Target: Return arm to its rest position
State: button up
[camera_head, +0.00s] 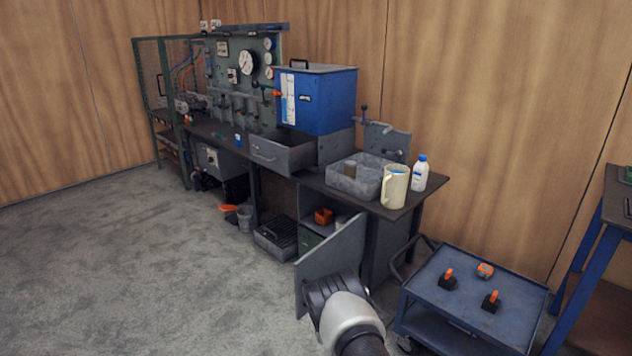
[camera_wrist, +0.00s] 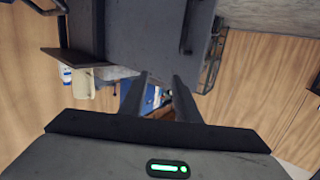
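My arm (camera_head: 348,315) reaches up from the bottom edge in the head view. Its dark end is in front of the open grey cabinet door (camera_head: 335,255) under the bench. I cannot tell there whether it touches the door, and the fingertips are hidden. In the wrist view, my gripper (camera_wrist: 162,82) shows two dark fingers with a gap between them. The gripper is open, and I see nothing held in the gap. The wrist view looks upside down, with the floor at the top right.
The bench (camera_head: 430,192) holds a beige jug (camera_head: 395,188), a white bottle (camera_head: 420,174), a grey bin (camera_head: 345,184) and a blue tank (camera_head: 325,105). A drawer (camera_head: 275,157) is pulled out. A blue cart (camera_head: 510,305) stands right of my arm. Carpet (camera_head: 130,270) at left is clear.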

jog(key=w+d+r+m+g+h, duration=0.1)
jog(key=d+r+g, duration=0.15)
jog(key=r, duration=1.15)
jog(key=w+d+r+m+g+h, duration=0.1)
jog(key=d+r+m+g+h, duration=0.15)
jog(key=r, duration=1.05)
jog(key=s+d+r+n+g+y, duration=0.1)
jog(key=s+r+g, duration=0.1)
jog(key=s+r, duration=0.8)
jog(key=s+d+r+g, duration=0.15)
jog(key=s+r, duration=0.45)
jog(key=s, duration=0.8)
jog(key=s+d+g, duration=0.2)
jog(key=s+g, duration=0.1)
jog(key=s, duration=1.9)
notch_tip(320, 180, up, 28)
jog(key=p, duration=2.8)
jog(key=shift+w+a+r+n, duration=0.15)
jog(key=shift+w+a+n, duration=0.05)
jog(key=shift+w+n, duration=0.25)
jog(key=shift+t, duration=0.25)
